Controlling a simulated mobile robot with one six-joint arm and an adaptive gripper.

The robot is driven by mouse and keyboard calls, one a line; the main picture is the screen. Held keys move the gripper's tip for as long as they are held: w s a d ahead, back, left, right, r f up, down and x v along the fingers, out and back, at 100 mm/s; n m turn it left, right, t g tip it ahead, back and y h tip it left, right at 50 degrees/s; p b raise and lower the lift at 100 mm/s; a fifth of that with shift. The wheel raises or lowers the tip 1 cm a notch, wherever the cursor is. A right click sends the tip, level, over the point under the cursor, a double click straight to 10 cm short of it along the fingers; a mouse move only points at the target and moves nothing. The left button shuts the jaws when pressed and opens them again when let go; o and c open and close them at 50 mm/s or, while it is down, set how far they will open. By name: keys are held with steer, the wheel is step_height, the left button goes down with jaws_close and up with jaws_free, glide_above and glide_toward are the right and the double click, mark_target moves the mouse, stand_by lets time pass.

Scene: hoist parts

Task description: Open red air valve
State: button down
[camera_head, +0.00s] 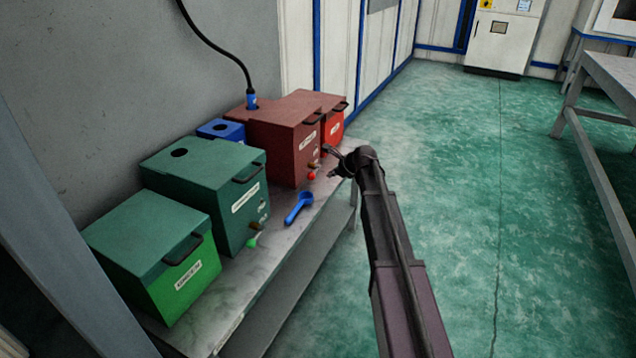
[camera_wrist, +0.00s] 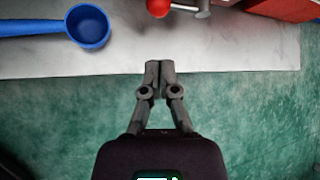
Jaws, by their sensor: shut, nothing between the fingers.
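The red air valve (camera_head: 312,175) is a small red knob with a brass-coloured fitting, low on the front of the dark red box (camera_head: 285,147). In the wrist view, the red knob (camera_wrist: 159,7) and its metal stem show at the top edge, partly cut off. My gripper (camera_head: 332,161) is just right of the valve in the head view. In the wrist view my gripper (camera_wrist: 159,66) is shut and empty, with its fingertips over the bench's front edge, apart from the knob.
A blue scoop (camera_wrist: 88,27) lies on the bench (camera_wrist: 215,55), left of the valve. Two green boxes, a darker one (camera_head: 195,175) and a brighter one (camera_head: 150,250), stand further left. A bright red box (camera_head: 333,130) and blue box (camera_head: 208,127) stand behind. Open green floor (camera_head: 470,200) lies right.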

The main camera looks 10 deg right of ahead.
steer(key=shift+f, duration=0.1)
steer(key=shift+b+x, duration=3.45)
steer(key=shift+x, duration=1.55)
steer(key=shift+a, duration=0.1)
